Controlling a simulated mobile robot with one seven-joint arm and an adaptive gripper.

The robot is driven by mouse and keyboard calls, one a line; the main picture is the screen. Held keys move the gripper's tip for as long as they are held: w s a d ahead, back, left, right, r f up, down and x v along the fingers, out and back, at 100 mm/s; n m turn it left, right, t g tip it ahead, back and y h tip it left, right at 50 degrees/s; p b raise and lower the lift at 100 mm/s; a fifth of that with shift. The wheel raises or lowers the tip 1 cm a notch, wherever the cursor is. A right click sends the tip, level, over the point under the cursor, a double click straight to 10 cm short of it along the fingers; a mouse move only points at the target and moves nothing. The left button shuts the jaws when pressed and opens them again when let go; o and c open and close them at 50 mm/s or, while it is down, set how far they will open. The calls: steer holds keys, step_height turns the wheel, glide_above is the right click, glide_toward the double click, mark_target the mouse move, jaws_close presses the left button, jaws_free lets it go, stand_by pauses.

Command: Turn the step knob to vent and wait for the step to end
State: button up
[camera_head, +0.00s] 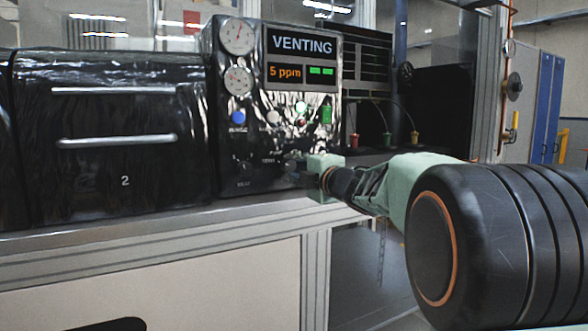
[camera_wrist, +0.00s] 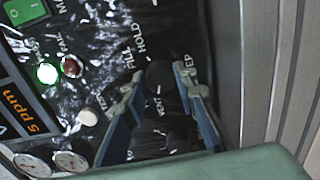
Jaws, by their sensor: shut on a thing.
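The step knob (camera_wrist: 160,78) is a dark round knob on the glossy black panel (camera_wrist: 104,50). In the wrist view it sits between my fingertips, with the words FILL, HOLD and VENT around it; I cannot tell clearly which word its pointer faces. My gripper (camera_wrist: 160,82) is shut on the knob. In the head view my gripper (camera_head: 302,172) reaches the panel's lower right and hides the knob. The display (camera_head: 302,55) reads VENTING, with 5 ppm in orange and green bars beside it.
Two round gauges (camera_head: 238,36) are on the panel's upper left. A blue button (camera_head: 238,117), a lit green lamp (camera_head: 300,107) and a green switch (camera_head: 326,115) are near my gripper. Another dark knob (camera_head: 243,170) is to its left. A black drawer unit (camera_head: 115,135) adjoins the panel.

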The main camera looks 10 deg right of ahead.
steer(key=o, duration=1.2)
steer(key=shift+c, duration=0.2)
steer(key=shift+s, duration=0.1)
steer(key=v, duration=1.2)
steer(key=shift+d+r, duration=0.1)
